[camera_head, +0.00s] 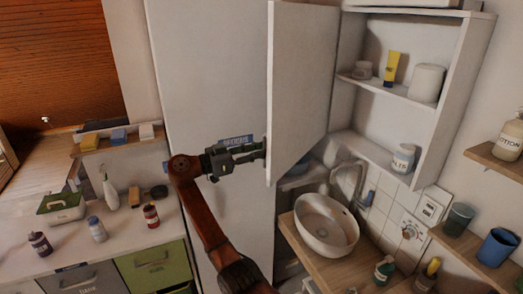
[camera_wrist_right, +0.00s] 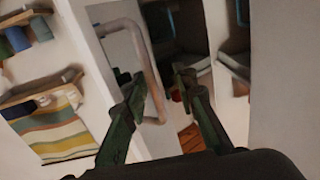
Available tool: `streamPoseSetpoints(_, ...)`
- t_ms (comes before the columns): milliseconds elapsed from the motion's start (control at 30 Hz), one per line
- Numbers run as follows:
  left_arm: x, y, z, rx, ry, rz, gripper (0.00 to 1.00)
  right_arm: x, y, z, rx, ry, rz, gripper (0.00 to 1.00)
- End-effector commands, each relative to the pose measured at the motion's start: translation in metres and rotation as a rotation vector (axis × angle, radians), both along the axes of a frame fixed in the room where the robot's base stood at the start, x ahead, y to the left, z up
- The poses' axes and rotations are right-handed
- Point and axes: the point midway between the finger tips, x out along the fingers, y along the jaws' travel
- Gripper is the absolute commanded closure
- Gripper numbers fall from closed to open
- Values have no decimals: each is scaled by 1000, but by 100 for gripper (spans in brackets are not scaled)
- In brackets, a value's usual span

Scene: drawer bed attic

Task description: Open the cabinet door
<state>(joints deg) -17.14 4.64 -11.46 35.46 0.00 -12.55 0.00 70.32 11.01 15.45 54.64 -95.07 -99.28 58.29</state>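A white cabinet door (camera_head: 300,80) stands swung out from a wall cabinet (camera_head: 462,75), whose shelves show to its right. I cannot tell if the fingers grip a handle there. In the right wrist view my right gripper (camera_wrist_right: 162,82) is open and looks empty. A pale bent bar (camera_wrist_right: 148,65) shows behind and between its fingertips.
A round basin (camera_head: 326,225) stands on a wooden counter below the door, with a tap (camera_head: 349,184) beside it. Shelves with a blue cup (camera_head: 497,247) are at the right. A tall white panel (camera_head: 205,70) stands left of the door. A striped towel (camera_wrist_right: 60,130) hangs in the right wrist view.

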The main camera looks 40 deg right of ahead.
Motion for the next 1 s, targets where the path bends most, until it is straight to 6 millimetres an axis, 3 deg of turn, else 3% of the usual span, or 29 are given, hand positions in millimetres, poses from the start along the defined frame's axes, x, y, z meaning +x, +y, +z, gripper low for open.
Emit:
streamPoseSetpoints(167, -2, 1, 0, 1, 3, 1, 39, 3, 12, 0, -1, 1, 2, 74)
streamPoseSetpoints(633, 0, -1, 0, -1, 1, 1, 39, 18, 101, 1, -1, 1, 2, 74)
streamPoseSetpoints(800, 0, -1, 0, -1, 0, 1, 39, 21, 116, 1, -1, 0, 1, 74)
streamPoseSetpoints(1000, 0, -1, 0, -1, 0, 1, 39, 21, 120, 1, -1, 0, 1, 74)
